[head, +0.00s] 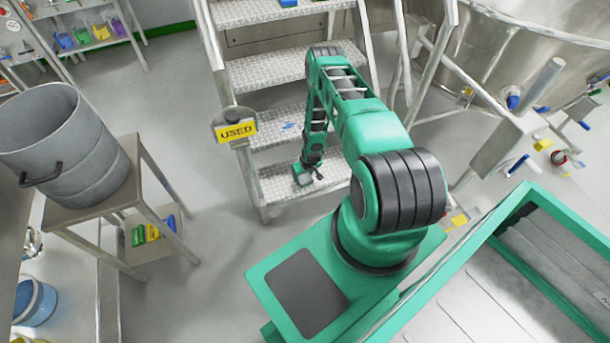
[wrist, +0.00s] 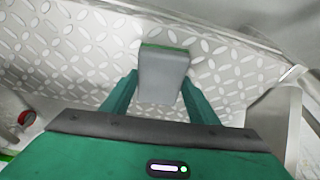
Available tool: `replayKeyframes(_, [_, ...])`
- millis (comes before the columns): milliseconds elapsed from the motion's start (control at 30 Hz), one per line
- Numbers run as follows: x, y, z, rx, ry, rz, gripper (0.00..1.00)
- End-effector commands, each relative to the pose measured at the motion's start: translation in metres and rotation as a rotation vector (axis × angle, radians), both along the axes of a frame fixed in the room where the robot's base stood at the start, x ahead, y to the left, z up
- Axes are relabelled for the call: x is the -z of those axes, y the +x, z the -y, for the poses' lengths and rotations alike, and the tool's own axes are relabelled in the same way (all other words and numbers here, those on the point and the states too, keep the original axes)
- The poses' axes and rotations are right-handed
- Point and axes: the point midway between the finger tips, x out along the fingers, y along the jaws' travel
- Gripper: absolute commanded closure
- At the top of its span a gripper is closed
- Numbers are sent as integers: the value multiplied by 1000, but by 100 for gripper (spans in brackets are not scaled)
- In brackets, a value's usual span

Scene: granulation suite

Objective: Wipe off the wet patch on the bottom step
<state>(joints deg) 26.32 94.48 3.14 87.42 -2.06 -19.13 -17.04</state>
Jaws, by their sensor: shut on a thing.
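My gripper (head: 309,180) reaches down to the bottom step (head: 275,188) of the metal stairs in the head view. In the wrist view, my gripper (wrist: 160,82) is shut on a grey block with a green edge (wrist: 164,72), which looks like a sponge or scrub pad. The bottom step's raised-pattern tread (wrist: 75,50) lies right behind the block. I cannot tell whether the block touches the tread. I cannot make out a wet patch on this step; the gripper and block hide part of it.
A bluish smear (head: 290,127) shows on the step above. A yellow "USED" sign (head: 236,132) hangs by the left rail. A steel pot (head: 60,145) stands on a stand at left. Rails flank the stairs; a large steel vessel (head: 540,45) is at right. Floor left of the stairs is clear.

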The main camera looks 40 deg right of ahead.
Motion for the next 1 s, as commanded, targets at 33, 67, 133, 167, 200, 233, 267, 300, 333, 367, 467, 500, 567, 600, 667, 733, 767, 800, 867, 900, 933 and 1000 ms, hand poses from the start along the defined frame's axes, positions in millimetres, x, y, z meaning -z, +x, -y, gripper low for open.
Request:
replayKeyframes(33, [2,-1,-8,-3,8,-5,64])
replayKeyframes(67, [2,-1,-10,-3,8,-5,64])
replayKeyframes(133, [2,0,-15,-3,10,-4,64])
replayKeyframes(167, [2,1,-17,-2,9,-6,64])
replayKeyframes(200, [2,2,-20,-3,8,-6,64])
replayKeyframes(233, [1,2,-23,-3,8,-6,64])
replayKeyframes(267, [1,3,-25,-4,8,-6,64])
replayKeyframes(300, [1,4,-28,-4,8,-5,64])
replayKeyframes(333, [1,5,-30,-3,8,-5,64])
replayKeyframes(367, [1,5,-32,-3,8,-5,64])
replayKeyframes(467, [0,7,-38,-3,8,-4,64])
replayKeyframes(500, [0,8,-39,-3,7,-4,64])
replayKeyframes(567, [0,9,-40,-3,6,-4,64])
replayKeyframes(600, [-1,9,-40,-3,6,-3,64])
replayKeyframes(667, [-2,11,-39,-2,5,-3,64])
replayKeyframes(733, [-3,11,-37,-1,4,-3,64])
replayKeyframes(767, [-2,11,-37,0,5,-3,64])
replayKeyframes(800, [-2,11,-35,0,5,-3,64])
replayKeyframes(867, [-2,10,-32,-1,4,-3,64])
replayKeyframes(900, [-2,10,-30,-1,4,-3,64])
replayKeyframes(933, [-2,9,-28,-1,2,-3,64])
replayKeyframes(1000, [-2,8,-22,0,3,-3,64])
